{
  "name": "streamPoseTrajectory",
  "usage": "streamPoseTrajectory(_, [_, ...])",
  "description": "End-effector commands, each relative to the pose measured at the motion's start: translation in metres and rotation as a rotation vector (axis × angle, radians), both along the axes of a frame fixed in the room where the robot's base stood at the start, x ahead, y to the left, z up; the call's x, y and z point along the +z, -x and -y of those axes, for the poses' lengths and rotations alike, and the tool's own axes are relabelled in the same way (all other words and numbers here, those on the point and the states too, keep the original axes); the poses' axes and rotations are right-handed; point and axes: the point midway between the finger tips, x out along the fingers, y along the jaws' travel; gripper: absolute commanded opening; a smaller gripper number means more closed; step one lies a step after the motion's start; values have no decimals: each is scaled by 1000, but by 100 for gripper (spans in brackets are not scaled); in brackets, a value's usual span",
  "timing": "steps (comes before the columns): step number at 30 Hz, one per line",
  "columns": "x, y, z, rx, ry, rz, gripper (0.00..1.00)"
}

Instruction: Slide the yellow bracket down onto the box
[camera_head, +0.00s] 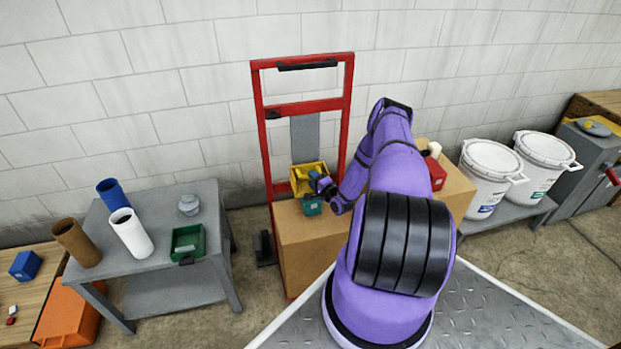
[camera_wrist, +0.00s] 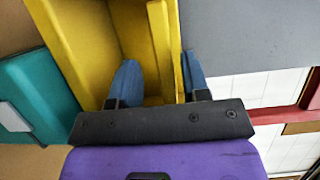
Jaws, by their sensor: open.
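The yellow bracket (camera_head: 303,181) is a tray-like piece at the foot of the grey upright plate (camera_head: 305,136) on the red hand truck, low over the top of the cardboard box (camera_head: 310,246). Whether it touches the box is hard to tell. My gripper (camera_head: 317,181) is at the bracket's right side. In the wrist view my gripper (camera_wrist: 160,72) is open, with its blue fingers either side of a yellow wall of the bracket (camera_wrist: 75,40). The left finger is inside the bracket, the right one outside its edge. Contact cannot be told.
A teal bin (camera_head: 312,206) stands on the box close to the bracket. A red container (camera_head: 435,172) sits on the box's right part. The red hand truck (camera_head: 348,100) rises behind. A grey table (camera_head: 165,265) is left, white buckets (camera_head: 490,175) right.

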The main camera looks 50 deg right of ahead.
Motion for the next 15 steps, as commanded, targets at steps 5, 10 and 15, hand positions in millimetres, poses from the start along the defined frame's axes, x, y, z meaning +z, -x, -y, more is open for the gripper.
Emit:
streamPoseTrajectory(5, [0,35,-5,-1,-3,-2,43])
streamPoseTrajectory(10, [-1,63,-10,0,-2,-3,43])
streamPoseTrajectory(15, [-1,80,-13,0,-1,-3,43])
